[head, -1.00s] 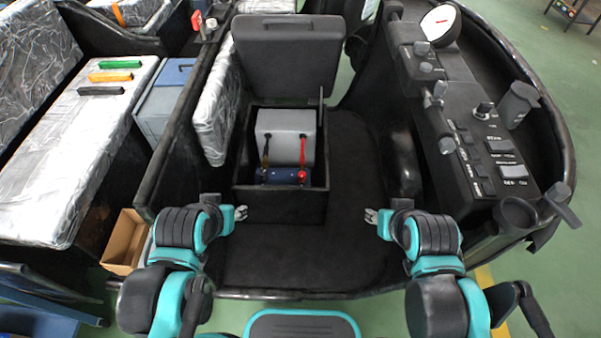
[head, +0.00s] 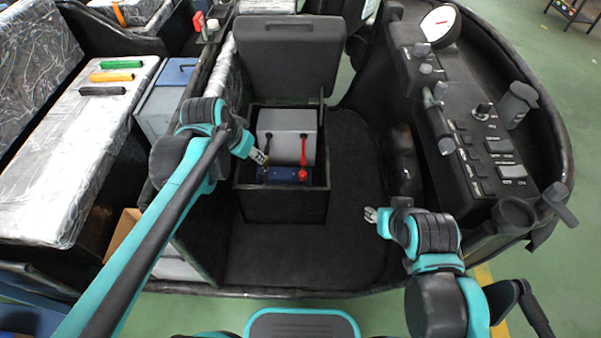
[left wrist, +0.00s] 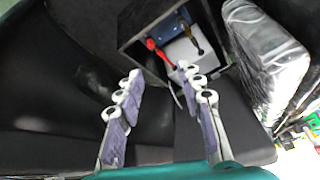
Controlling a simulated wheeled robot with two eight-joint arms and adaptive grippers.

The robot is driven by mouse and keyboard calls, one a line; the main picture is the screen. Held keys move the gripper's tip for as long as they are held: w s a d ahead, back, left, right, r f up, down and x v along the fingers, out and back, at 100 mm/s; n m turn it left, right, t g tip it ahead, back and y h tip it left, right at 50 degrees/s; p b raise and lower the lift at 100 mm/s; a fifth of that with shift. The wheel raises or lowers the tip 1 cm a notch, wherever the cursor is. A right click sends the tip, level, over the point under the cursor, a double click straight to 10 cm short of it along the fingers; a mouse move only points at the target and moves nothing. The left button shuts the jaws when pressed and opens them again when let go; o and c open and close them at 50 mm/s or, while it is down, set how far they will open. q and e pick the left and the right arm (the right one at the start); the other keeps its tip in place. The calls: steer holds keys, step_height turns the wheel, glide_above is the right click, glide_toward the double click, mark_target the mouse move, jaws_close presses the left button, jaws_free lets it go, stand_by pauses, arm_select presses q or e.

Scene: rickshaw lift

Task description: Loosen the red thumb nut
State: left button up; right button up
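The red thumb nut (head: 303,175) is at the lower end of a red lead, on a blue battery (head: 284,174) inside an open black box (head: 285,206). It also shows as a red knob in the left wrist view (left wrist: 151,44). My left gripper (head: 258,156) is over the box's left side, left of the red nut and near the dark lead. My right gripper (head: 371,215) is right of the box, over the floor, and appears open and empty.
A grey unit (head: 286,135) fills the back of the box. The raised lid (head: 288,60) stands behind it. A control console (head: 490,150) lines the right. A wrapped seat (head: 75,150) with coloured bars is at left. The black floor (head: 345,240) right of the box is clear.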

arm_select(q)
steer(key=w+d+f+m+g+h, duration=0.1)
steer(key=w+d+f+m, duration=0.1)
steer(key=w, duration=0.4)
steer(key=w+d+f+m+g, duration=0.1)
steer(key=w+f+m, duration=0.15)
steer(key=w, duration=0.35)
steer(key=m+g+h+p, duration=0.2)
steer(key=m+g, duration=0.1)
steer(key=m, duration=0.5)
glide_above(301, 173)
steer(key=a, duration=0.3)
step_height(301, 173, down, 26)
steer(key=shift+m, duration=0.25)
steer(key=b+x, duration=0.3)
steer(key=x, duration=0.6)
steer(key=shift+a+f, duration=0.15)
steer(key=shift+f, duration=0.05)
arm_select(e)
steer(key=shift+s+a+f, duration=0.25)
steer(key=shift+a+f, duration=0.25)
steer(key=shift+a, duration=0.1)
arm_select(q)
jaws_close()
